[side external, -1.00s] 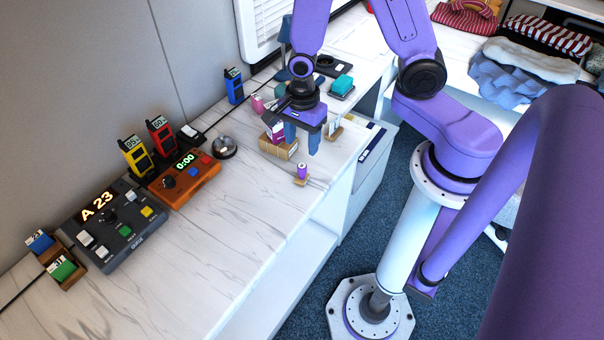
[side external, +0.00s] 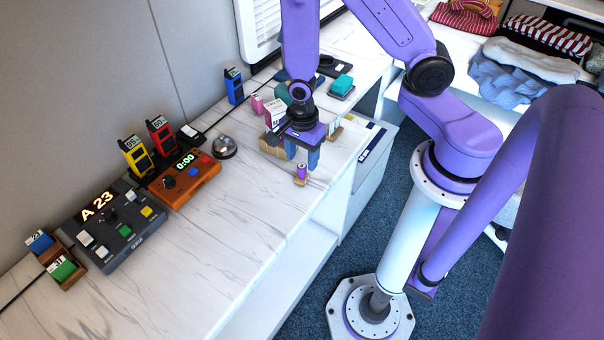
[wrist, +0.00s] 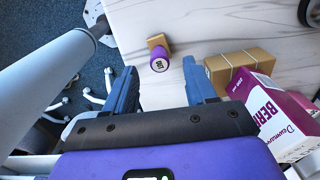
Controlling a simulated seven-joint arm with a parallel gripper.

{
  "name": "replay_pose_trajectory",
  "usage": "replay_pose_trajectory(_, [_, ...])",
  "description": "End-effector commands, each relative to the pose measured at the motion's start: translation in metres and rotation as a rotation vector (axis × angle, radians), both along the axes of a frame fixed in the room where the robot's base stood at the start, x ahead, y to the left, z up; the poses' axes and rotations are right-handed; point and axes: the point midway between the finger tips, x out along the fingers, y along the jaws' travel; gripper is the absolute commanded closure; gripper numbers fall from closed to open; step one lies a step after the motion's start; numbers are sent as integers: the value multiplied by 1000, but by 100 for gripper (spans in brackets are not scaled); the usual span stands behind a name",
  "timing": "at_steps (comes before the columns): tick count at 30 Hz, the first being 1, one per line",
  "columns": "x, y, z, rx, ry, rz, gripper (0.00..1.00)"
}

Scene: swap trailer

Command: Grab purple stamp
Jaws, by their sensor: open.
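The purple stamp (side external: 302,170) is a small purple cylinder at a wooden block on the marble counter, near the counter's front edge. In the wrist view its round labelled end (wrist: 160,64) shows ahead of the fingers, roughly between their lines. My gripper (side external: 302,158) is open, with its two blue fingers pointing down just behind and above the stamp. In the wrist view the gripper (wrist: 163,84) has an empty gap between its fingers. The fingers look apart from the stamp.
A cardboard box (wrist: 238,68) and a purple-white carton (wrist: 280,112) stand close beside the right finger in the wrist view. A silver bell (side external: 224,147), an orange timer (side external: 184,180) and a queue console (side external: 110,222) lie to the left. The counter's front-left is clear.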

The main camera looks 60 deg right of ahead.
Motion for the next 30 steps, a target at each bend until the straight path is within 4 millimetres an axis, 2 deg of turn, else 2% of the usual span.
replay_pose_trajectory(13, [-1, -1, -43, -1, 4, 0, 44])
replay_pose_trajectory(25, [0, 0, -50, 1, 1, 0, 44])
replay_pose_trajectory(26, [0, 0, -50, 1, 1, 0, 51])
replay_pose_trajectory(30, [0, 0, -50, 1, 1, 0, 96])
